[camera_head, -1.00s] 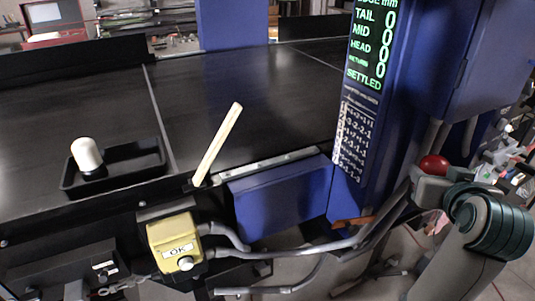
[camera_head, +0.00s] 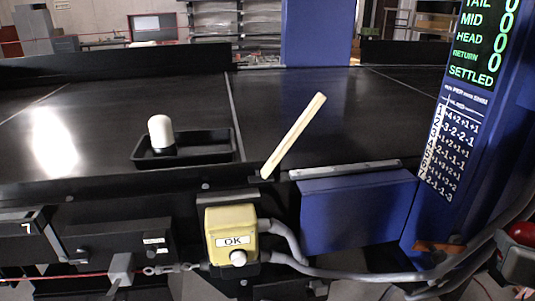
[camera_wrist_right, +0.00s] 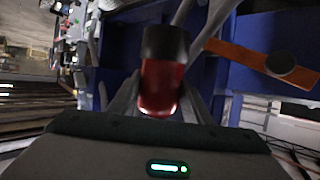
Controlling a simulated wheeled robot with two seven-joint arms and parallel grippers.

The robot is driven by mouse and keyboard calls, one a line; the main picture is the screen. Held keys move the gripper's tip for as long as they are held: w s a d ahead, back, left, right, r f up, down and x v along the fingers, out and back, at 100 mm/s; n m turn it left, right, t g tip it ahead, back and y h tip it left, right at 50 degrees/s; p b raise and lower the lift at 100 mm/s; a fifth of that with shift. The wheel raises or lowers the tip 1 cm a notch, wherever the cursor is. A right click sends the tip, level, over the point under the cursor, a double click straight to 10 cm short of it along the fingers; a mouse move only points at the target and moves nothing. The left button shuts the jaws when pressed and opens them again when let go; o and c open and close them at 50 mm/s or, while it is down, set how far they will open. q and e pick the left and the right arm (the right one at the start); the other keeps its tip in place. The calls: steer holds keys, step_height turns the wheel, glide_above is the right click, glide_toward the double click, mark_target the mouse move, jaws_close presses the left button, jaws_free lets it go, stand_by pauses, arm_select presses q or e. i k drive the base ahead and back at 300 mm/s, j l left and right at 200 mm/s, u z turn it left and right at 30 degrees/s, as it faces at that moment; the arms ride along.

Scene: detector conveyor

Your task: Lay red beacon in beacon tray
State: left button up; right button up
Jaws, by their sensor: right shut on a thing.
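The red beacon (camera_head: 522,232) shows at the right edge of the head view. In the right wrist view the red beacon (camera_wrist_right: 161,88) has a red body and a black end. My right gripper (camera_head: 517,258) is shut on it, well right of the tray and clear of the conveyor. The black beacon tray (camera_head: 212,157) lies on the conveyor at the left. A white-topped beacon (camera_head: 161,132) stands upright in its left end, and the rest of the tray looks empty. My left gripper is not in view.
A pale stick (camera_head: 294,135) leans up from the conveyor's front edge, right of the tray. A yellow OK button box (camera_head: 231,220) hangs on the front. A blue display column (camera_head: 435,205) and grey pipes (camera_head: 400,272) stand between the beacon and the tray.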

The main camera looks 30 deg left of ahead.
mark_target(186, 148)
steer(key=k+j+z, duration=0.1)
steer(key=z, duration=0.25)
steer(key=k+z, duration=0.25)
steer(key=z, duration=0.15)
steer(key=k+j+u, duration=0.15)
steer(key=k+u, duration=0.1)
steer(key=u, duration=0.35)
steer(key=k+j+u, duration=0.1)
steer(key=u, duration=0.35)
steer(key=k+j+u, duration=0.1)
steer(key=u, duration=0.35)
